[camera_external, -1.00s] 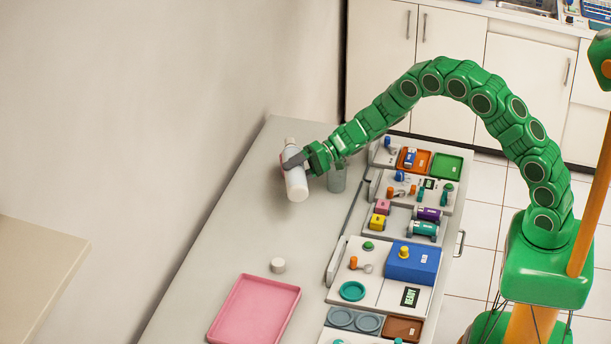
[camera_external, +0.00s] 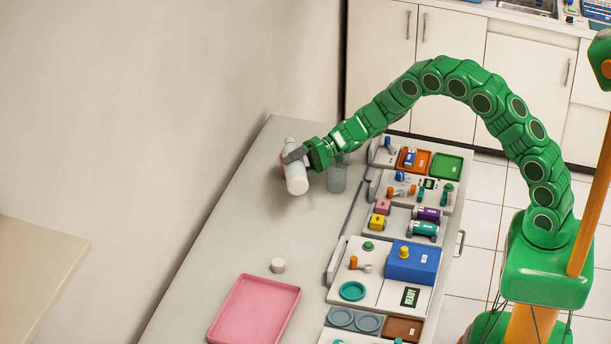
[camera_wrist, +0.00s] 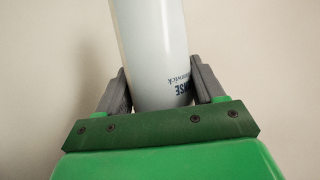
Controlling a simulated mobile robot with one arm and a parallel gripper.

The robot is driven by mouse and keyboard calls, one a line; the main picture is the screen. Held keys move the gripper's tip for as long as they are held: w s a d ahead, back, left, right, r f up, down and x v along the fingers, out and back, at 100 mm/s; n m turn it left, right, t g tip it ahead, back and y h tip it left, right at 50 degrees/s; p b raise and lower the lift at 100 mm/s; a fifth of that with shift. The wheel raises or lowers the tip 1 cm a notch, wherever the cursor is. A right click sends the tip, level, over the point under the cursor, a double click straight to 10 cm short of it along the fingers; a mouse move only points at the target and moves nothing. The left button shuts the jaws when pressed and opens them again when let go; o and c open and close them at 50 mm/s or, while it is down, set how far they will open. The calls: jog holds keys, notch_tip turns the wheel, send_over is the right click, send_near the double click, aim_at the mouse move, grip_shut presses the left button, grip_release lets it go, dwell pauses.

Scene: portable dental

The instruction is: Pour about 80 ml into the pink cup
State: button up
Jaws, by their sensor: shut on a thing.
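My gripper (camera_external: 294,156) is shut on a white bottle (camera_external: 297,180) and holds it near the far end of the grey counter. The bottle leans slightly in the external view. In the wrist view the bottle (camera_wrist: 152,50) stands between both grey fingers, with dark printing upside down near its lower visible part; its upper end is cut off by the frame. A grey-green see-through cup (camera_external: 337,179) stands just right of the bottle, partly behind my gripper. I cannot make out a pink cup, and the liquid level is not visible.
A pink tray (camera_external: 218,329) lies on the near counter, with a small white cap (camera_external: 278,265) beyond it. A dental unit with coloured blocks and a blue box (camera_external: 413,262) fills the right side. The wall is close on the left. The middle counter is clear.

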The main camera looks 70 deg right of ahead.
jog(key=shift+s+a+r, duration=0.1)
jog(key=shift+s+a, duration=0.1)
dwell(0.3)
jog(key=shift+s+a, duration=0.25)
jog(key=shift+a, duration=0.15)
jog(key=shift+a+m, duration=0.2)
jog(key=shift+m, duration=0.2)
dwell(1.8)
jog(key=shift+s+a+n, duration=0.1)
jog(key=shift+a+n, duration=0.15)
jog(key=shift+n, duration=0.25)
notch_tip(320, 180, down, 2)
jog(key=shift+s+f+n+h, duration=0.15)
jog(key=shift+n+h, duration=0.25)
jog(key=shift+n, duration=0.2)
jog(key=shift+a+f+n+h, duration=0.1)
jog(key=shift+a+n+h, duration=0.05)
jog(key=shift+n+h, duration=0.2)
jog(key=shift+a+n+h, duration=0.1)
jog(key=shift+n+h, duration=0.15)
dwell(0.9)
